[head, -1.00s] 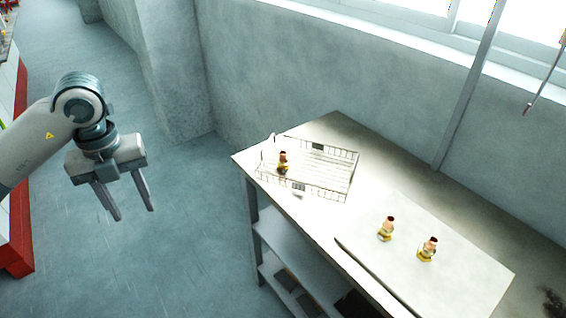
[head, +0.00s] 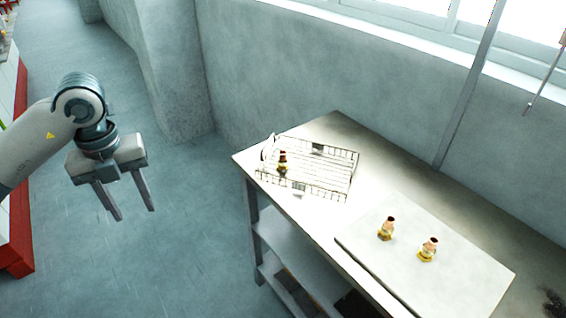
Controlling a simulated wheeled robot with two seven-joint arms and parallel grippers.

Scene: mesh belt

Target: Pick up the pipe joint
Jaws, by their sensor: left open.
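Two pipe joints stand on a pale board on the table. One pipe joint (head: 386,229) is toward the board's left, and another pipe joint (head: 428,250) is right of it; both are copper-coloured on top with a yellow base. A third pipe joint (head: 283,163) stands in the wire basket (head: 335,190) at the table's far left part. My left gripper (head: 132,213) is open and empty, pointing down over the floor, well left of the table. My right gripper does not show.
The table (head: 345,128) stands along the grey wall (head: 300,70) under a window. A lower shelf (head: 300,258) holds dark flat items. The board (head: 440,290) has bare room around its joints. A red and white counter (head: 18,200) is at the far left. Open floor lies between.

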